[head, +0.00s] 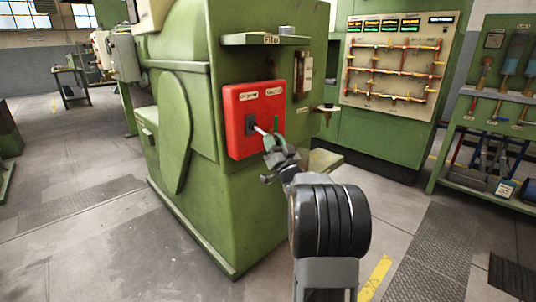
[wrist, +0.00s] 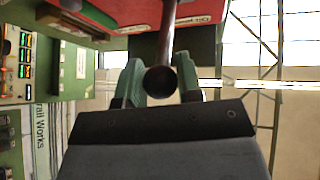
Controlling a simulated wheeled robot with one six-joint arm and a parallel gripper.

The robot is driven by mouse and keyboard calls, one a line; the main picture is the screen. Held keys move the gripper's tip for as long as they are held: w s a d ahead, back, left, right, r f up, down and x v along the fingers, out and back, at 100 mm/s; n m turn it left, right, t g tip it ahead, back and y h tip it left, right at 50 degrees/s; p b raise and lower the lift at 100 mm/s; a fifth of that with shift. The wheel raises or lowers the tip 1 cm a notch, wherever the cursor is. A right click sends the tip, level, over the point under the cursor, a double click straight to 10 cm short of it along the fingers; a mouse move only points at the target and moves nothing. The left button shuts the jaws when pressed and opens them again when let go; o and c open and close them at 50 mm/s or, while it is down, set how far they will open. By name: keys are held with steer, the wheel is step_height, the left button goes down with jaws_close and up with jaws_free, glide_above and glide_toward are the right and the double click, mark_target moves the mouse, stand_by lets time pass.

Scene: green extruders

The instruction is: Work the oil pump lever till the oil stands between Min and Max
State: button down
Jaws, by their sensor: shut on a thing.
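A red panel (head: 254,118) with two white labels is on the side of a green machine (head: 190,110). A narrow upright fitting (head: 304,76), possibly a sight glass, is right of the panel; I cannot read any oil level or Min and Max marks.
A small shelf (head: 264,39) juts out above the panel. Right of it, a small bracket with a dark-topped knob (head: 326,107) sticks out. A pipe board (head: 397,70) stands behind, and a rack (head: 494,110) at the right. The floor left of the machine is clear.

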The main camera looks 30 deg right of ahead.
steer(key=shift+w+f+b, duration=0.2)
steer(key=shift+f+b, duration=0.3)
steer(key=shift+f, duration=0.1)
steer(key=shift+w+f+b, duration=0.15)
steer(key=shift+f+b, duration=0.35)
steer(key=shift+f, duration=0.05)
steer(key=c, duration=0.8)
jaws_free()
steer(key=shift+w, duration=0.1)
steer(key=shift+r, duration=0.1)
steer(key=p+v, duration=0.1)
steer(key=v, duration=1.3)
steer(key=shift+r, duration=0.1)
